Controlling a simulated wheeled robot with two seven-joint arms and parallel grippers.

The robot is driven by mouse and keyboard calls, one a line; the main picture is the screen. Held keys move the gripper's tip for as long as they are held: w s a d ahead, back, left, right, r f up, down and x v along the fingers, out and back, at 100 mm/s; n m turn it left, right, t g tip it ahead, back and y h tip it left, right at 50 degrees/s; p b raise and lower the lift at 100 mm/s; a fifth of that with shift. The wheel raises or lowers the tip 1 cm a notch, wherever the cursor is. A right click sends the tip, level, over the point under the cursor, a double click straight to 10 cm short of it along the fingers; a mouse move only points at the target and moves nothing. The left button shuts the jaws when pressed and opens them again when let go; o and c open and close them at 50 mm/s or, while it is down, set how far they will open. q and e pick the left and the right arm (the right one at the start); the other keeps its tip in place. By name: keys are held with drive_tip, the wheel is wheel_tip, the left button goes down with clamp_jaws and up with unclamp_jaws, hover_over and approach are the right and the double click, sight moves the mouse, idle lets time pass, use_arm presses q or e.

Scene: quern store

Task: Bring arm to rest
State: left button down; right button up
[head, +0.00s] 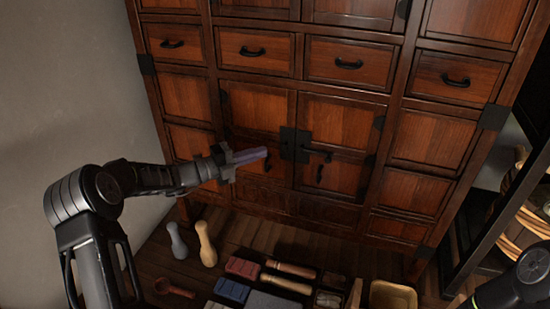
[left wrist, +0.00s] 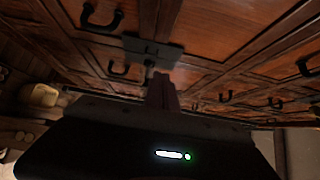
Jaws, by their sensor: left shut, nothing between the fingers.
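My left arm (head: 150,180) comes in from the left, bent at the elbow, and its forearm reaches right towards the front of a wooden cabinet (head: 345,120). My left gripper (head: 262,154) is shut and empty, its fingers pointing at the cabinet's double doors. In the left wrist view the closed fingers (left wrist: 162,92) point at the dark metal plate (left wrist: 152,50) where the doors meet. I cannot tell whether the fingertips touch the doors. Part of my right arm (head: 525,275) shows at the lower right; its gripper is out of view.
The doors and drawers look closed. On the floor before the cabinet lie a grey pestle-like piece (head: 177,240), a tan one (head: 206,244), red (head: 243,268) and blue (head: 232,290) blocks, and a yellow tray (head: 393,296). A dark shelf with baskets (head: 525,225) stands right. A bare wall (head: 70,80) is left.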

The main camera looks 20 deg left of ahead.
use_arm(q)
drive_tip(key=shift+s+a+r, duration=0.1)
drive_tip(key=shift+s+a, duration=0.1)
drive_tip(key=shift+a, duration=0.35)
drive_tip(key=shift+s+a, duration=0.15)
drive_tip(key=shift+a, duration=0.35)
